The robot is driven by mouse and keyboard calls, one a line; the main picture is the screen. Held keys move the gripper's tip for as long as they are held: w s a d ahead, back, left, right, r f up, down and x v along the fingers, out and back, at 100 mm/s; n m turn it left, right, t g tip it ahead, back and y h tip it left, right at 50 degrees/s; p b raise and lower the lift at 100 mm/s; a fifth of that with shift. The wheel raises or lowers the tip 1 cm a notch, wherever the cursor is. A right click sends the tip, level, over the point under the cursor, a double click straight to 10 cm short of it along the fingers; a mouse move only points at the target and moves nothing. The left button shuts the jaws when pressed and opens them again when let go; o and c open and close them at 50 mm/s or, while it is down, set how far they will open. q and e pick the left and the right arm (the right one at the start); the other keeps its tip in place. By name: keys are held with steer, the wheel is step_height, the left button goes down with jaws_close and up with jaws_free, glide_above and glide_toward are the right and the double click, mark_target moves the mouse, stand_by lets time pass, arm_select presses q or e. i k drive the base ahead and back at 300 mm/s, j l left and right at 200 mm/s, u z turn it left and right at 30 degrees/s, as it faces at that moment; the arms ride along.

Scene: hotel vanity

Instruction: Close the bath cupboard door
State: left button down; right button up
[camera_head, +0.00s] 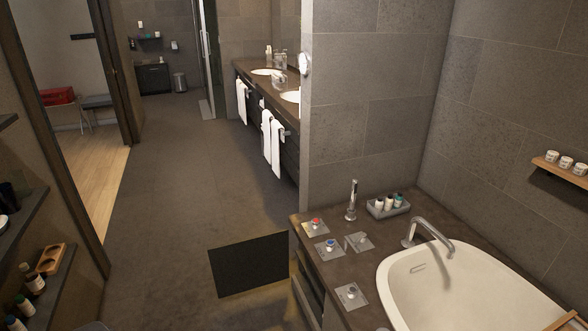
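The bath cupboard door (248,265) is a flat black panel at the lower middle of the head view. It stands open, sticking out to the left from the front of the bath cupboard (309,283). Its right edge is close to the cupboard's far front corner; the hinges cannot be made out. The cupboard is under the dark bath surround (315,262), and its opening is seen only at a steep angle. Neither of my grippers shows in this view, so nothing visible touches the door.
The white bathtub (395,285) is at the lower right, with a chrome spout (430,233) and a toiletries tray (389,205) on its surround. Shelves with bottles (35,278) line the left wall. The grey floor (165,225) left of the door is clear.

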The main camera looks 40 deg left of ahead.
mark_target(255, 262)
steer(key=i+j+z, duration=0.2)
steer(key=j+z, duration=0.25)
steer(key=j, duration=1.35)
steer(key=j+z, duration=0.45)
steer(key=j, duration=1.3)
steer(key=k, duration=0.05)
